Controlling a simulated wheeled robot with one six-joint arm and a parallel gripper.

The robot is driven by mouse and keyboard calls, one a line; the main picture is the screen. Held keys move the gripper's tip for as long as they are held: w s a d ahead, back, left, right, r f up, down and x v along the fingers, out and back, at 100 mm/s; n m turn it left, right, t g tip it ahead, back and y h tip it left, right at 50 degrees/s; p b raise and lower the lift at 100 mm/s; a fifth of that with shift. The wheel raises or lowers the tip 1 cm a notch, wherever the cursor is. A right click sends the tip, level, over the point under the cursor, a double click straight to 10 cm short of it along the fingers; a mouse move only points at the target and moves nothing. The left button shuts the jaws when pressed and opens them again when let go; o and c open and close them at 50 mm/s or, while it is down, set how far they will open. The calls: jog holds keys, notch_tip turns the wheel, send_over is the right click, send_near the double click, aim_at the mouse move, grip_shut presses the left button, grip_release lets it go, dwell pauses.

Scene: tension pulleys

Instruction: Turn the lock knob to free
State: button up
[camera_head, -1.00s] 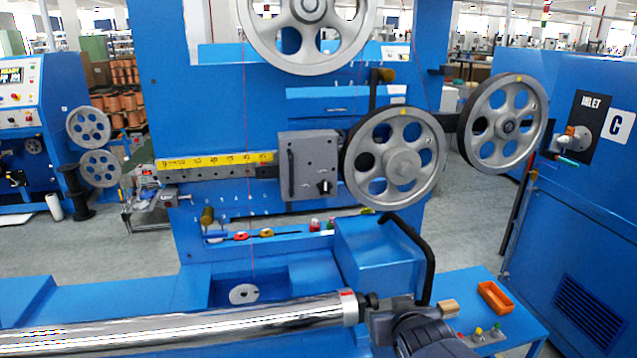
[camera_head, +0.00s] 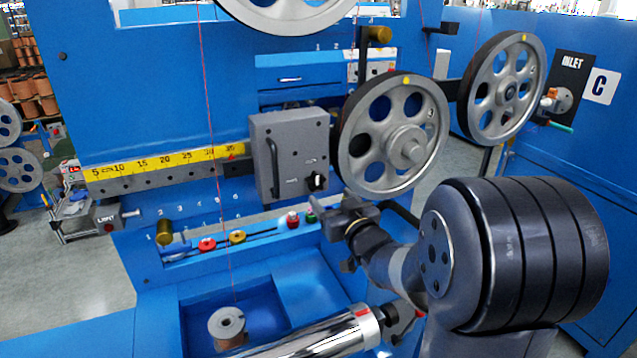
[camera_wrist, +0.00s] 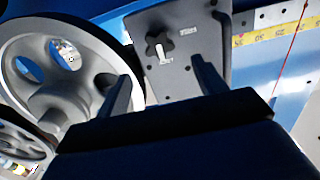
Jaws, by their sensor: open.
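The lock knob (camera_head: 317,182) is a small black knob at the lower right of the grey carriage box (camera_head: 280,150). In the wrist view the knob (camera_wrist: 157,48) looks star-shaped, with a pale label beside it. My gripper (camera_head: 342,212) is just below and right of the knob in the head view. In the wrist view my gripper (camera_wrist: 161,85) has its two fingers apart, with nothing between them. The knob lies beyond the fingertips, apart from them. The lettering by the knob is too small to read.
A large spoked pulley (camera_head: 393,135) stands close to the right of the box, and its rim also shows in the wrist view (camera_wrist: 75,30). A yellow scale (camera_head: 165,160) runs left of the box. A black handle (camera_head: 274,165) is on the box's left side.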

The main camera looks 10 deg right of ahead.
aim_at(317, 182)
jog(key=w, duration=0.2)
jog(key=w+a, duration=0.1)
jog(key=w, duration=0.2)
jog(key=w+p, duration=0.1)
jog(key=w, duration=0.1)
jog(key=shift+w+a, duration=0.15)
jog(key=shift+a, duration=0.1)
jog(key=c, duration=1)
